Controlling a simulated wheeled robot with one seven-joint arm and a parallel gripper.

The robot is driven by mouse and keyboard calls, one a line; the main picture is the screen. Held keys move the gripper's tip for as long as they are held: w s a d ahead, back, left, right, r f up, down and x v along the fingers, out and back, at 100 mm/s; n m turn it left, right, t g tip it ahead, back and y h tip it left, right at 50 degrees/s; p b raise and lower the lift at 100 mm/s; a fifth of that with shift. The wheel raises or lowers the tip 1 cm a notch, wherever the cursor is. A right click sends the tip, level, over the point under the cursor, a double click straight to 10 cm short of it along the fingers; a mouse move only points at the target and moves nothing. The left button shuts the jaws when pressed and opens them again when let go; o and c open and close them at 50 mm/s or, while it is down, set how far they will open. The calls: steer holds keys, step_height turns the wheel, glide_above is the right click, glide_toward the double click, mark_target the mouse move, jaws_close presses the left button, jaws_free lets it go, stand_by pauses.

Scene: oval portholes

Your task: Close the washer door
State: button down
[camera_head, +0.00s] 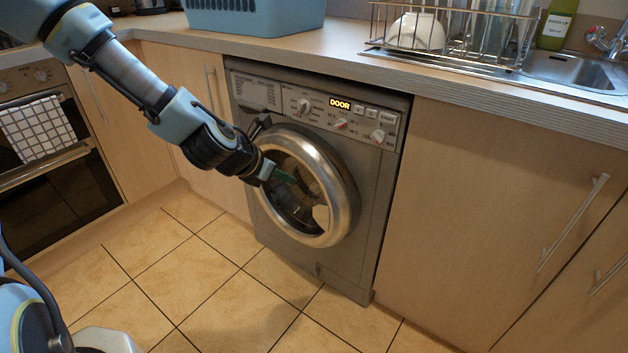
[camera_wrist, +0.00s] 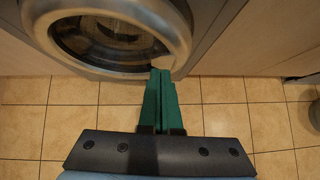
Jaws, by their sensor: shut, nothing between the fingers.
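The washer (camera_head: 370,235) is a grey front-loader under the counter, with a lit display (camera_head: 340,104) reading "DOOR". Its round door (camera_head: 344,195) has a wide silver rim and dark glass. The door's rim seems to stand slightly out from the washer front; how wide the gap is I cannot tell. My gripper (camera_head: 288,178) is in front of the left part of the door, its green fingers over the glass. In the wrist view the door (camera_wrist: 178,28) fills the upper left, and my gripper (camera_wrist: 160,75) is shut and empty, its tips by the rim. Contact is unclear.
A wooden cupboard (camera_head: 480,200) with a bar handle is right of the washer. An oven (camera_head: 60,185) with a checked towel (camera_head: 38,130) is at left. The counter above holds a blue basket (camera_head: 255,18) and a dish rack (camera_head: 450,58). The tiled floor (camera_head: 215,270) is clear.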

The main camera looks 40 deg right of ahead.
steer(key=shift+w+d+f, duration=0.25)
steer(key=shift+d+f, duration=0.5)
steer(key=shift+d, duration=0.65)
steer(key=shift+w+d+f, duration=0.3)
steer(key=shift+d+f, duration=0.45)
steer(key=shift+d, duration=0.6)
steer(key=shift+w+d+f, duration=0.25)
steer(key=shift+d+f, duration=0.5)
steer(key=shift+d, duration=0.65)
